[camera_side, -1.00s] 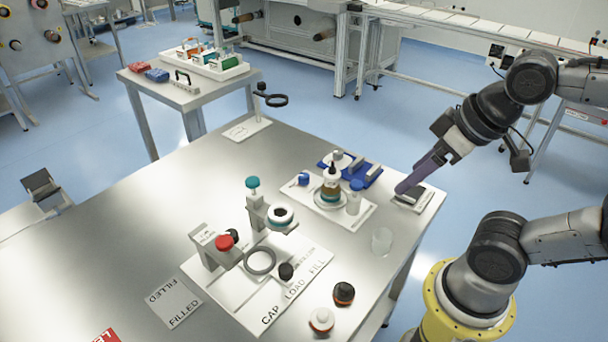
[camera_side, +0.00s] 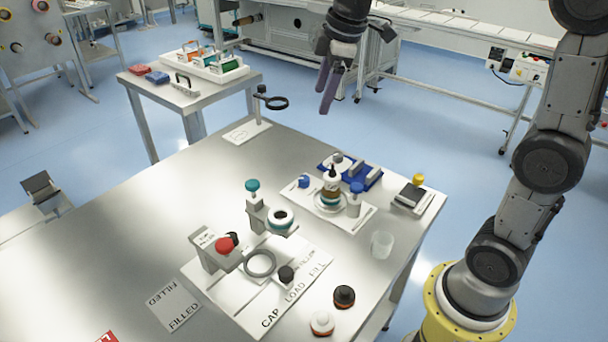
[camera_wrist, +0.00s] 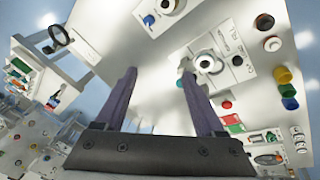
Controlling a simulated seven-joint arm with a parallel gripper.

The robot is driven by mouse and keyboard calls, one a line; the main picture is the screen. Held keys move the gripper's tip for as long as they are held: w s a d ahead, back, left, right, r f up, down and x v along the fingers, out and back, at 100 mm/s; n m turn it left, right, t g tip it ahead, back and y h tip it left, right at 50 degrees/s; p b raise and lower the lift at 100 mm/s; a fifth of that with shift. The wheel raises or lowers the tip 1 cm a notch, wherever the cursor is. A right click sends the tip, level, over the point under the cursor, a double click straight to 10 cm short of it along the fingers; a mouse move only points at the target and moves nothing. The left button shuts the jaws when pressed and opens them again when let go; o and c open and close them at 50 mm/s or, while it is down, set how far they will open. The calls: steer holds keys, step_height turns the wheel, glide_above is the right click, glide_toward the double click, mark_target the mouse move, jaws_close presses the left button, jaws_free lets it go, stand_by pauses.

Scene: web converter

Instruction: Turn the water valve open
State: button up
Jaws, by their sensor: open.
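My gripper (camera_side: 329,98) is open and empty, pointing down in the air above the far side of the steel table in the side view. Its two purple fingers stand apart in the wrist view (camera_wrist: 159,75). No part is clearly marked as the water valve. A red knob (camera_side: 224,243) sits on the grey block by the CAP label. A small yellow knob (camera_side: 418,180) stands by the black-topped device (camera_side: 410,195) at the table's right edge. None touches my gripper.
A tray (camera_side: 350,222) holds a dropper bottle (camera_side: 331,182) and a blue-capped bottle (camera_side: 355,194). A clear cup (camera_side: 381,244) stands nearby. A ring stand (camera_side: 262,103) rises at the table's far corner. The table's left part is largely clear.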

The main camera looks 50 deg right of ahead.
steer(key=w+d+f+g, duration=0.2)
steer(key=w+d+f, duration=0.2)
steer(key=w+f, duration=0.4)
steer(key=g, duration=0.1)
glide_toward(304, 178)
step_height(304, 178, down, 9)
steer(key=shift+w+d+r, duration=0.1)
steer(key=shift+w+d, duration=0.05)
jaws_close()
